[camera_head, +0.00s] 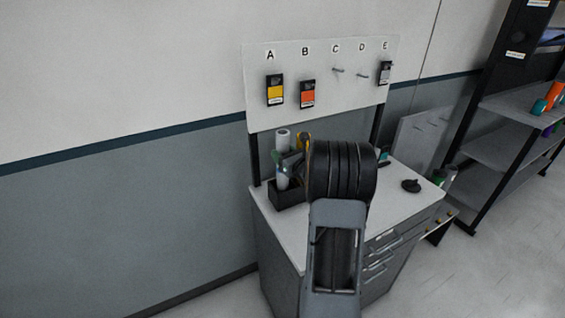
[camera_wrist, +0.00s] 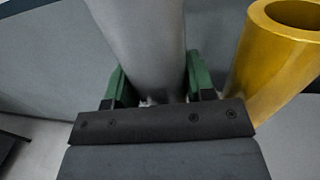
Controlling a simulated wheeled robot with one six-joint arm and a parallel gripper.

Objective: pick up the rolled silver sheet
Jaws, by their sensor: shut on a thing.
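The rolled silver sheet (camera_wrist: 143,40) is a grey tube that stands between the green fingers of my gripper (camera_wrist: 151,88) in the wrist view. The fingers are shut on it, one on each side. In the head view the silver roll (camera_head: 282,180) shows at the left of my arm, at the black holder (camera_head: 288,195) on the cabinet top. My gripper (camera_head: 283,163) is partly hidden there by my own arm. I cannot tell whether the roll's lower end is still inside the holder.
A yellow roll (camera_wrist: 275,65) stands close to the right of my gripper. A board (camera_head: 320,112) with packets on hooks rises at the back. A dark object (camera_head: 411,186) lies on the cabinet top (camera_head: 400,208).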

